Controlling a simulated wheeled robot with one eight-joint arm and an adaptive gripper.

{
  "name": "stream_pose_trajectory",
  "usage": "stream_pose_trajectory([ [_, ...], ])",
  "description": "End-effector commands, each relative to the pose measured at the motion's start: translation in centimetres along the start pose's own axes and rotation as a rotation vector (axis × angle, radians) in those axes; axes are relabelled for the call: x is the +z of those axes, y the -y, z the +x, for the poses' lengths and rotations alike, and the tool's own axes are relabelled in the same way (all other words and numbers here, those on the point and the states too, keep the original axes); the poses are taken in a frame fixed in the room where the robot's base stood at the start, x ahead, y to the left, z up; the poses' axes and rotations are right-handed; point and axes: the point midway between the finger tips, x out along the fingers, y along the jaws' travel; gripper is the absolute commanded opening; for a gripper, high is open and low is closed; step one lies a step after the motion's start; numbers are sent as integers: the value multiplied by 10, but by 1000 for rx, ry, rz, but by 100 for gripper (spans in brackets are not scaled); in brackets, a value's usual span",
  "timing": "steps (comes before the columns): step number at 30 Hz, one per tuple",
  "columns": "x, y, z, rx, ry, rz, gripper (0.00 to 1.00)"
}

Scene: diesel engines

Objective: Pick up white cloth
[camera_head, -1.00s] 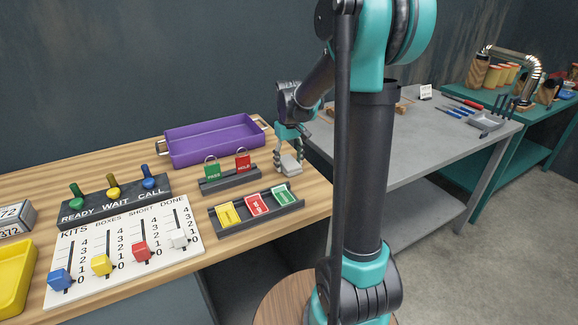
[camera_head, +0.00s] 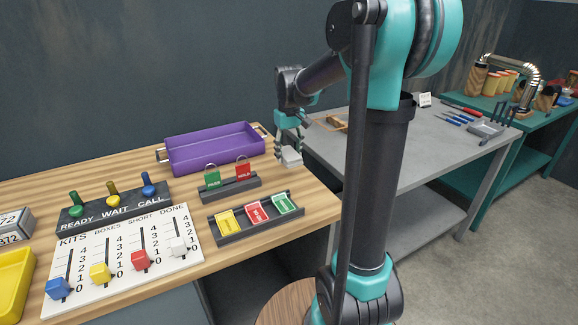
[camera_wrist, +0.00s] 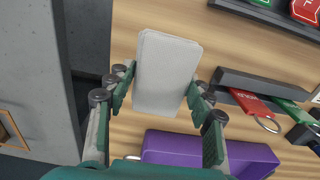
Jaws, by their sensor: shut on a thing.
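The white cloth (camera_wrist: 167,75) is a folded, pale grey-white block between the fingers in the wrist view. It also shows as a small pale block (camera_head: 291,157) under the fingers in the head view. My gripper (camera_wrist: 160,93) is shut on the cloth, with green fingers at both sides of it. In the head view my gripper (camera_head: 289,147) is above the right end of the wooden table (camera_head: 318,198). I cannot tell how far the cloth is above the wood.
A purple tray (camera_head: 215,168) stands left of my gripper. Red and green padlock tags in a dark holder (camera_head: 228,190) and a card rack (camera_head: 262,232) are close by. A grey table (camera_head: 390,150) stands across a gap to the right.

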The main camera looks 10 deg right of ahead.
Motion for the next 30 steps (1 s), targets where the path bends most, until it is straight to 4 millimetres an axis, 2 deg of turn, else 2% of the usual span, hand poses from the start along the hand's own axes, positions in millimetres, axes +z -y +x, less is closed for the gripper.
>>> stream_pose_trajectory([
  [1, 0, 0, -16, 0, 0, 0, 24],
  [6, 0, 0, -63, 0, 0, 0, 24],
  [12, 0, 0, -105, 0, 0, 0, 24],
  [15, 0, 0, -119, 0, 0, 0, 24],
  [21, 0, 0, -132, 0, 0, 0, 24],
  [29, 0, 0, -133, 0, 0, 0, 24],
  [30, 0, 0, -133, 0, 0, 0, 51],
])
